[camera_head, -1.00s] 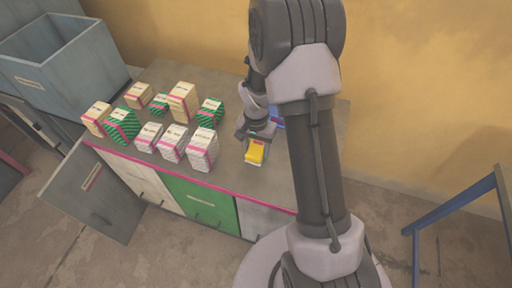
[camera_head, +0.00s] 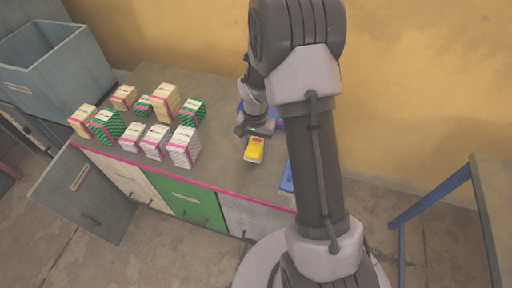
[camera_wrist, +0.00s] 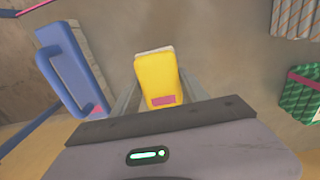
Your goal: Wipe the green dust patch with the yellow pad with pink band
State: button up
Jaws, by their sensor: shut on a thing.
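The yellow pad (camera_head: 254,150) is at my gripper (camera_head: 256,138) over the right part of the grey countertop. In the wrist view the pad (camera_wrist: 157,72) lies between the two fingers, with a pink mark near its gripper end and a pale underside edge at its far end. My gripper is shut on it. I cannot tell whether the pad touches the countertop. I cannot make out a green dust patch in either view; my arm hides part of the counter.
Several cream, green and white boxes (camera_head: 165,103) stand left on the countertop (camera_head: 225,100). A blue item with a pink mark (camera_wrist: 72,70) is beside the pad; blue parts show beside my arm (camera_head: 287,178). A grey-blue bin (camera_head: 50,60) stands far left; a cabinet door (camera_head: 85,195) hangs open.

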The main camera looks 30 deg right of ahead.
jog(key=shift+r+p, duration=1.65)
jog(key=shift+r, duration=0.95)
